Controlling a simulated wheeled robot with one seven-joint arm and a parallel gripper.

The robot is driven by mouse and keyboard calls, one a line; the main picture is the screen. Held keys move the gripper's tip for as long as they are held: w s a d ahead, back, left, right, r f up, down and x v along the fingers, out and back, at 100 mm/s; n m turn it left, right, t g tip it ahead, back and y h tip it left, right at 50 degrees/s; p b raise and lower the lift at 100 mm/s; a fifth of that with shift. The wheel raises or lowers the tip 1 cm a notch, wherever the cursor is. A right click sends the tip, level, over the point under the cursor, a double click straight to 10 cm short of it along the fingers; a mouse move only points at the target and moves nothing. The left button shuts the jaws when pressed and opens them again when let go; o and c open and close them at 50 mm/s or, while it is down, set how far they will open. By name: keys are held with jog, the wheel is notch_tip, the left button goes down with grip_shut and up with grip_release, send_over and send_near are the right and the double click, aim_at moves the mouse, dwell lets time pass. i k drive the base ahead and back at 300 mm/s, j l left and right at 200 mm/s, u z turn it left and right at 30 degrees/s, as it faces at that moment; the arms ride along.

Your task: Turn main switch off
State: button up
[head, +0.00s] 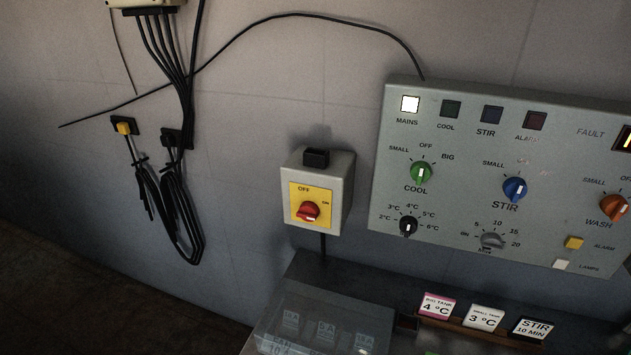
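The main switch is a red rotary knob (309,211) on a yellow plate (311,197) marked OFF at the top and ON at the right. The plate sits on a grey box (337,180) fixed to the wall, left of the control panel (460,262). The knob's pale mark appears to point right, toward ON. The white MAINS lamp (410,104) on the panel is lit. A black block (316,158) sits on top of the switch box. My gripper is not in view.
The panel carries green COOL (421,173), blue STIR (514,188) and orange WASH (613,207) knobs. Below are a clear-lidded box (325,320) and a rail of cards (484,317). Black cables (180,200) hang at left. The wall beside the switch is clear.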

aim_at(309, 211)
jog(key=i+l+u, duration=0.1)
jog(key=u, duration=0.25)
jog(key=i+l+u, duration=0.15)
jog(key=i+u, duration=0.25)
jog(key=i+l+u, duration=0.1)
jog(key=u, duration=0.25)
jog(key=k+l, duration=0.05)
